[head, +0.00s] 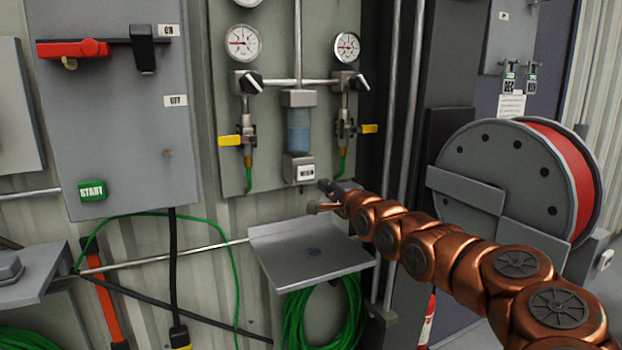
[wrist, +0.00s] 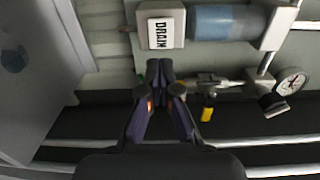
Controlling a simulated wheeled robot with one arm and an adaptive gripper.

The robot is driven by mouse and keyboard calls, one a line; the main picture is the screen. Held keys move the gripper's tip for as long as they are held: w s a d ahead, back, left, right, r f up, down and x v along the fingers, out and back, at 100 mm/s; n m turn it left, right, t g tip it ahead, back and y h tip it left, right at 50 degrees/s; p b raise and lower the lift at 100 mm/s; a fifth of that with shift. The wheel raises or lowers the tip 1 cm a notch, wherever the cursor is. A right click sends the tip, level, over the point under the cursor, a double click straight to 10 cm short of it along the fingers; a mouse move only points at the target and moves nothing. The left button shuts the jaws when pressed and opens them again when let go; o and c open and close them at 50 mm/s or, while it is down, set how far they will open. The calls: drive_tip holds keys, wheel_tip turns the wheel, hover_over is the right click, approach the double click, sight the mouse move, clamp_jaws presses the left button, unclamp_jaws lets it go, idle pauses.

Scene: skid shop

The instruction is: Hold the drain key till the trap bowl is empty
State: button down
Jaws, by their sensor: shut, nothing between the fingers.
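The trap bowl (head: 298,132) hangs between two gauge lines on the grey panel and shows blue liquid inside. It also shows in the wrist view (wrist: 226,22), lying sideways in the picture. Below it is a pale block with a DRAIN label (head: 306,173), also seen in the wrist view (wrist: 165,31). My gripper (head: 325,187) is just below and right of the DRAIN block. In the wrist view my gripper (wrist: 159,67) has its fingertips together and empty, close by the block; I cannot tell whether they touch it. No separate key shape is distinguishable.
A grey shelf (head: 312,262) juts out below my gripper. Valves with yellow handles (head: 230,140) flank the bowl. A switch box (head: 120,110) is at left and a red hose reel (head: 520,185) at right. Green hose (head: 325,318) hangs under the shelf.

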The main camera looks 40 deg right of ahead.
sight(307, 173)
drive_tip(key=shift+p+x, duration=1.4)
drive_tip(key=shift+x, duration=2.9)
drive_tip(key=shift+w, duration=0.15)
